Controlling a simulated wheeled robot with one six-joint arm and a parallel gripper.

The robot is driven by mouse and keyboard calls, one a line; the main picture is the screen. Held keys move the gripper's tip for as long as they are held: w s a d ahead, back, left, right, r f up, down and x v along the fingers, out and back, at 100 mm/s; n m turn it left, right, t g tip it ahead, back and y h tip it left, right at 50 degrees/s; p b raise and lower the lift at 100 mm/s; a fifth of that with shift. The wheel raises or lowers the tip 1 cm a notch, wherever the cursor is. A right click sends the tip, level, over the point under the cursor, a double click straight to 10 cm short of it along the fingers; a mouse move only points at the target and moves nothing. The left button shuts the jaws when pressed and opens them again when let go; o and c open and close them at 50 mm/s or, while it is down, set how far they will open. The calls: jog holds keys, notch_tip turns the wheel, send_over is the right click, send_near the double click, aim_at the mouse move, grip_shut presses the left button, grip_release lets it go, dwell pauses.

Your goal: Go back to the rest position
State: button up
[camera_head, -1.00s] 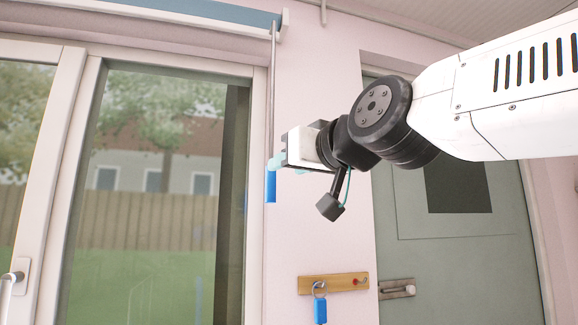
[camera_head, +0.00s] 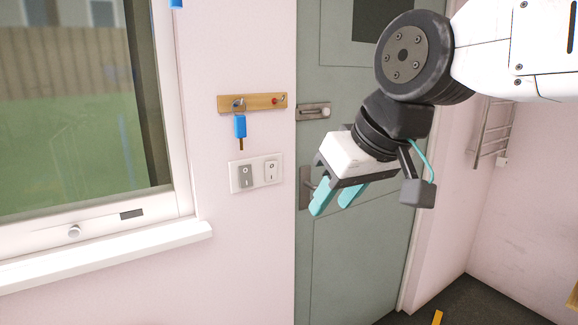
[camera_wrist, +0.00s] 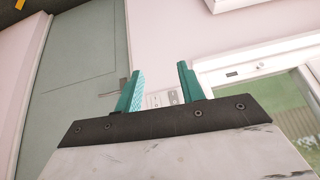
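My gripper (camera_head: 334,197) hangs in front of the grey-green door in the head view, its two teal fingers pointing down and to the left. In the wrist view the two fingers (camera_wrist: 157,88) stand apart with nothing between them, so it is open and empty. My arm comes in from the upper right. No held object shows in either view.
A grey-green door (camera_head: 345,262) stands behind my gripper. Left of it are a wooden key rack (camera_head: 262,101) with a blue-tagged key (camera_head: 240,126), a switch plate (camera_head: 256,173) and a window with a white sill (camera_head: 110,254). A towel rail (camera_head: 492,130) is at the right.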

jog(key=s+d+f+m+g+h, duration=0.1)
jog(key=s+d+f+m+h, duration=0.1)
jog(key=s+d+f, duration=0.4)
jog(key=s+d+f+m+g+h, duration=0.1)
jog(key=s+d+f+m, duration=0.3)
jog(key=d, duration=1)
jog(key=s+f+g, duration=0.1)
jog(key=s+f, duration=0.2)
jog(key=s, duration=0.1)
jog(key=shift+f+g+h, duration=0.15)
jog(key=shift+g+h, duration=0.15)
jog(key=shift+h, duration=0.1)
jog(key=shift+a, duration=0.15)
